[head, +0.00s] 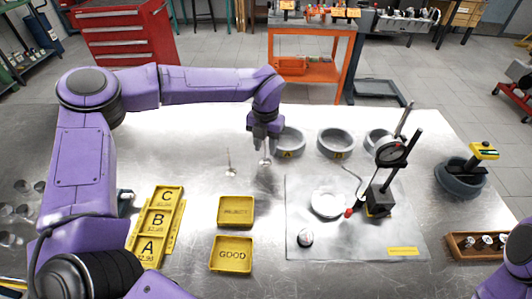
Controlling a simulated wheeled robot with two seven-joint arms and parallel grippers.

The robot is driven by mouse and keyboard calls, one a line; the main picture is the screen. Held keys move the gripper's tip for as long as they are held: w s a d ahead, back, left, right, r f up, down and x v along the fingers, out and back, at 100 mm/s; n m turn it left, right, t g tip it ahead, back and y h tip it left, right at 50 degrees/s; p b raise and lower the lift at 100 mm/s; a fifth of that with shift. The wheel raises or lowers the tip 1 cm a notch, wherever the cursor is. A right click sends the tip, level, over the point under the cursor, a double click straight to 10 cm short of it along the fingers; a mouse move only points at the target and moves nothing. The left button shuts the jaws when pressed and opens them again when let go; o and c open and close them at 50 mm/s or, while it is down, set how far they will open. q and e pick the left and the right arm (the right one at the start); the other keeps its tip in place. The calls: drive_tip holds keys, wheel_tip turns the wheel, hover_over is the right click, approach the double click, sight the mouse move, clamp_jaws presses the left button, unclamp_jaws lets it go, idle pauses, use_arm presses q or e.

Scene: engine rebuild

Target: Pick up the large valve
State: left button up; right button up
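Two valves stand on the metal table, left of centre in the head view, heads down and stems up. The valve with the larger-looking head (265,161) is directly below my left gripper (265,145). Its stem runs up to the fingertips, and its upper end is hidden by them. I cannot tell whether the fingers are closed on the stem or only around it, or whether the head touches the table. The other, thinner valve (231,169) stands free to the left. My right gripper is out of view; only part of that arm shows at lower right.
Grey bowls (337,143) stand just right of my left gripper. Yellow REJECT (237,224) and GOOD (229,268) trays lie nearer, beside a stepped A-B-C block (146,239). A grey plate (362,255) at right carries a dial gauge stand (392,165).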

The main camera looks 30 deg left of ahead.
use_arm(q)
drive_tip(key=shift+f, duration=0.9)
clamp_jaws()
